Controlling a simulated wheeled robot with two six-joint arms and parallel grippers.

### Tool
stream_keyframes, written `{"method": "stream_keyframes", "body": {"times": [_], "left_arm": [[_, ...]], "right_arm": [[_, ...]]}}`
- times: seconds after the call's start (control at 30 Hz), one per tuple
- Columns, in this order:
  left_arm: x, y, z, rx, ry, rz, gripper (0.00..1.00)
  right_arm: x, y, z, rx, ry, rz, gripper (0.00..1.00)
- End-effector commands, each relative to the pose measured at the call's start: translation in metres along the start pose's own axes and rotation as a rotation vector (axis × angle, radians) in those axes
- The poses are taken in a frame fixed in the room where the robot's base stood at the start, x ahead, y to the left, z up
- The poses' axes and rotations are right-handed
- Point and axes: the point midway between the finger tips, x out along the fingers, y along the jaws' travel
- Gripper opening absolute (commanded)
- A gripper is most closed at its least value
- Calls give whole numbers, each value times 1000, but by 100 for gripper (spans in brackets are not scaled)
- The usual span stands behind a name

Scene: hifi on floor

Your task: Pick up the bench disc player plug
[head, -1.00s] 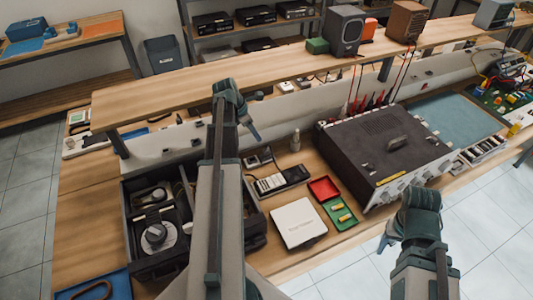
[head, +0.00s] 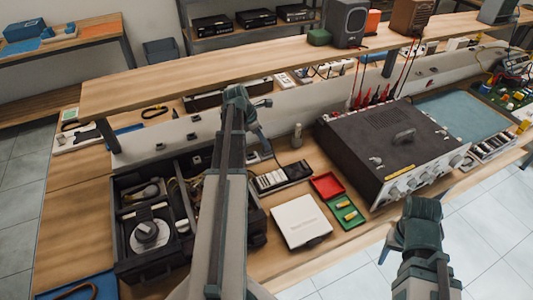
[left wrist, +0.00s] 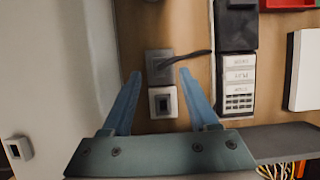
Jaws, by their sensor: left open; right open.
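A dark grey square plug (left wrist: 160,67) with a black cable leaving to its right lies on the wooden bench in the left wrist view. A pale socket-like block with a dark slot (left wrist: 163,102) is just below it. My left gripper (left wrist: 160,74) is open, its blue fingers on either side of the plug, with nothing gripped. In the head view my left gripper (head: 262,146) points down behind the black strip, and its arm hides part of that area. My white disc-player-like box (head: 301,221) sits on the bench. My right gripper (head: 386,247) is open and empty at the front edge.
A black strip with pale modules (head: 283,176) lies right of the left gripper. Red (head: 326,185) and green (head: 346,212) trays and a large instrument (head: 385,150) stand at right. A raised shelf (head: 200,82) runs behind.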

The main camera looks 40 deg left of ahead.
Motion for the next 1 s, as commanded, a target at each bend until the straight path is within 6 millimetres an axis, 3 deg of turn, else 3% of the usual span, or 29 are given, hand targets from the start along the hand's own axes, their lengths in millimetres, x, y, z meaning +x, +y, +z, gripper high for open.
{"method": "stream_keyframes", "body": {"times": [0.17,0.6,0.87,1.0], "left_arm": [[4,0,0,0,0,0,60],[52,2,-2,1,0,0,60],[51,1,0,0,0,0,60],[51,1,0,0,0,0,37]], "right_arm": [[3,0,0,0,0,0,59],[48,-5,-3,0,0,0,59],[47,-4,-3,0,0,0,59],[47,-4,-3,0,0,0,59]]}}
